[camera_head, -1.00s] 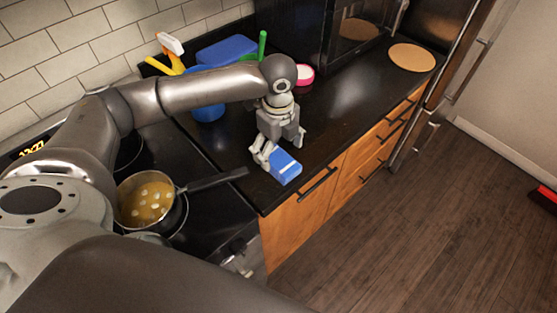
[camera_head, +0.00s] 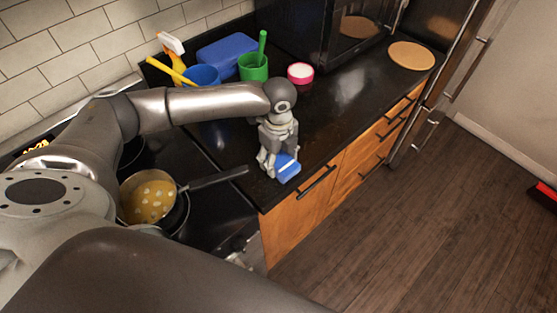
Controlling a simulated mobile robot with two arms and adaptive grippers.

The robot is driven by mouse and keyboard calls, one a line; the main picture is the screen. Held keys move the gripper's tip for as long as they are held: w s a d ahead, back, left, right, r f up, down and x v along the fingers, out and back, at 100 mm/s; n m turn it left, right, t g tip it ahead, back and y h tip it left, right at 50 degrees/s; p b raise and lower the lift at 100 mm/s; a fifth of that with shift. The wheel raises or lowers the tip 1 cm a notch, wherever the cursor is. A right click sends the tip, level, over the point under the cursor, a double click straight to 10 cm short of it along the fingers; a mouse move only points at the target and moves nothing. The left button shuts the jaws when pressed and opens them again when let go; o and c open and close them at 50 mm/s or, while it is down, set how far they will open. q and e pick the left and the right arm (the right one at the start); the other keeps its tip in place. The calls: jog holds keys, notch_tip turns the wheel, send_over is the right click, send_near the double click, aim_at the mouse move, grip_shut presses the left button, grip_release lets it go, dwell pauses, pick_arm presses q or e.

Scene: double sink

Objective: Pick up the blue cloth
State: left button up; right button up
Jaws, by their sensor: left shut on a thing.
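The blue cloth (camera_head: 287,170) is a small blue folded piece with a pale stripe, near the front edge of the black counter. My left gripper (camera_head: 277,168) points down and is shut on the cloth, covering part of it. I cannot tell whether the cloth is clear of the counter. My right gripper is not in view.
A pan (camera_head: 150,197) of yellow food sits on the stove, its handle pointing toward the counter. A blue cup (camera_head: 203,75), a green cup (camera_head: 253,68), a pink-rimmed round container (camera_head: 300,73) and a blue box (camera_head: 228,53) stand behind. The right counter is mostly clear.

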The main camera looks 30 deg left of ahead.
pick_arm(q)
jog(key=shift+c, duration=0.4)
jog(key=shift+r, duration=0.3)
notch_tip(320, 180, up, 2)
jog(key=shift+w+r+b, duration=0.1)
jog(key=shift+b, duration=0.7)
jog(key=s+d+r, duration=0.1)
jog(key=r, duration=0.1)
jog(key=s+d+r, duration=0.1)
jog(key=r, duration=0.1)
jog(key=s+d+r+b, duration=0.1)
jog(key=d+r, duration=0.1)
jog(key=shift+s, duration=0.15)
jog(key=s+d+r+b, duration=0.1)
jog(key=s+d+r, duration=0.3)
jog(key=s+d, duration=0.2)
jog(key=shift+d, duration=0.3)
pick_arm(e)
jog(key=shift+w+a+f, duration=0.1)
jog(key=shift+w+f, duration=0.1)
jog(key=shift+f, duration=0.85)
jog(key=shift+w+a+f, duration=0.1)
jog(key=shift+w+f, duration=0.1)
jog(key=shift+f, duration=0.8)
pick_arm(q)
jog(key=shift+r, duration=0.1)
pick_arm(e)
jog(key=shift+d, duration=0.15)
